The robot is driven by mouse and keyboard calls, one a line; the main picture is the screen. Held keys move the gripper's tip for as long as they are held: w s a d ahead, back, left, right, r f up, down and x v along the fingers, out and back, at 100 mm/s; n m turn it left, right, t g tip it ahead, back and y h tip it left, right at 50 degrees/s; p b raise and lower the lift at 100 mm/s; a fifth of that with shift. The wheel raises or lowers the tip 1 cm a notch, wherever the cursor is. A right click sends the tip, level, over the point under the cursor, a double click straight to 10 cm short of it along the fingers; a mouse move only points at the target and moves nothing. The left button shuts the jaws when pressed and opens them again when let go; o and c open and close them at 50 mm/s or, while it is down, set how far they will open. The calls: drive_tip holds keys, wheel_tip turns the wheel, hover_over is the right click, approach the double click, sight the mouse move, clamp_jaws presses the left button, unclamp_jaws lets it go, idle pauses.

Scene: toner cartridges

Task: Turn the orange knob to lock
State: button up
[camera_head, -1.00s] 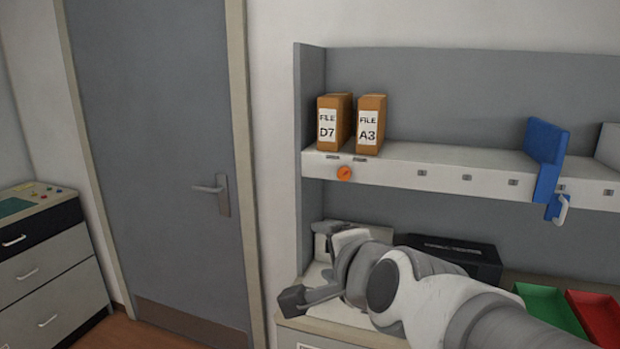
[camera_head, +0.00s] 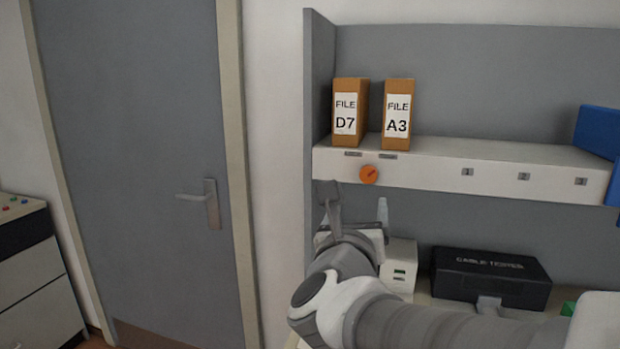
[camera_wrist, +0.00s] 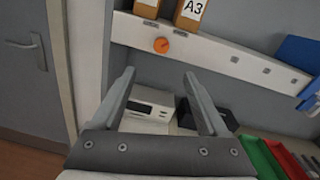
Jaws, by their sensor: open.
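The orange knob (camera_head: 368,175) is a small round disc with a dark red slanted mark, on the front face of the white shelf edge, below and between the two file boxes. It also shows in the wrist view (camera_wrist: 161,45), above the gap between my fingers. My gripper (camera_head: 355,203) is open and empty, with its fingers pointing up, just below the knob and apart from it. In the wrist view both fingers of my gripper (camera_wrist: 158,78) are spread wide with nothing between them. Two small dark labels sit on the shelf edge above the knob; their text is too small to read.
File boxes D7 (camera_head: 350,112) and A3 (camera_head: 397,114) stand on the shelf (camera_head: 420,170) above the knob. A blue holder (camera_head: 594,135) is at the right. Below are a white device (camera_head: 399,265) and a black cable tester case (camera_head: 490,277). A grey door (camera_head: 130,150) is at left.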

sight(368, 175)
drive_tip(key=p+x, duration=0.1)
drive_tip(key=x, duration=1.6)
drive_tip(key=shift+w+d+f+p, duration=0.15)
drive_tip(key=shift+w+d+p, duration=0.05)
drive_tip(key=shift+p, duration=0.2)
clamp_jaws()
